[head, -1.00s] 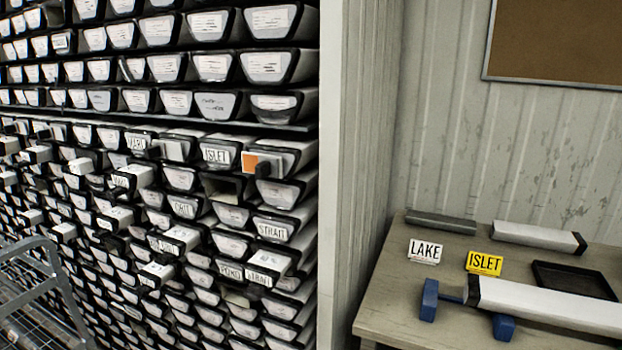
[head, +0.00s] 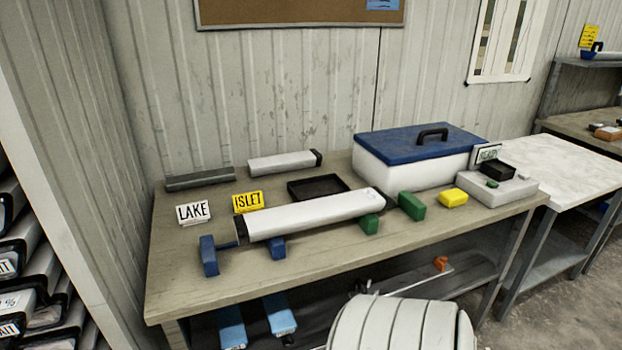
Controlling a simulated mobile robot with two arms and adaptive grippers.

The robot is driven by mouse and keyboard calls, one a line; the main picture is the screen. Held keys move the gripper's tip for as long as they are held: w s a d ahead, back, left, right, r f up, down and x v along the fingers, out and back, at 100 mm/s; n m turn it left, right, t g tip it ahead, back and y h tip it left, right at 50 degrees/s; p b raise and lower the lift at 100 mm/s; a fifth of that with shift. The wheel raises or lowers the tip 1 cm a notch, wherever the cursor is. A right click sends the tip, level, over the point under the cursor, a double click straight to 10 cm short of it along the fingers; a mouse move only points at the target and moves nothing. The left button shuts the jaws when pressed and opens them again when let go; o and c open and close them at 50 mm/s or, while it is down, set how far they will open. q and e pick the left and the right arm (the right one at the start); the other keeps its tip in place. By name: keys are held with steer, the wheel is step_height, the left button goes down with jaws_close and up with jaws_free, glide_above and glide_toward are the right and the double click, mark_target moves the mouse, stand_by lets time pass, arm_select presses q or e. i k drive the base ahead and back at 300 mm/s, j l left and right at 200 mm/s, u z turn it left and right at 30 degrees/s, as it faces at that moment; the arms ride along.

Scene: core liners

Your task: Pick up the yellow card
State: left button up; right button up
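The yellow card (head: 248,202), lettered ISLET, stands tilted back on the left part of the wooden table (head: 215,282), behind a white core liner (head: 310,214). A white card (head: 193,212) lettered LAKE stands just left of it. Neither of my grippers is in view, so nothing is seen touching the card.
Blue blocks (head: 208,256) and green blocks (head: 411,206) are around the liner. A black tray (head: 318,187) lies behind it.

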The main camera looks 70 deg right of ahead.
mark_target(251, 201)
steer(key=z, duration=1.7)
steer(key=l+z, duration=0.1)
steer(key=l, duration=0.55)
steer(key=k+l+z, duration=0.1)
steer(key=l, duration=0.55)
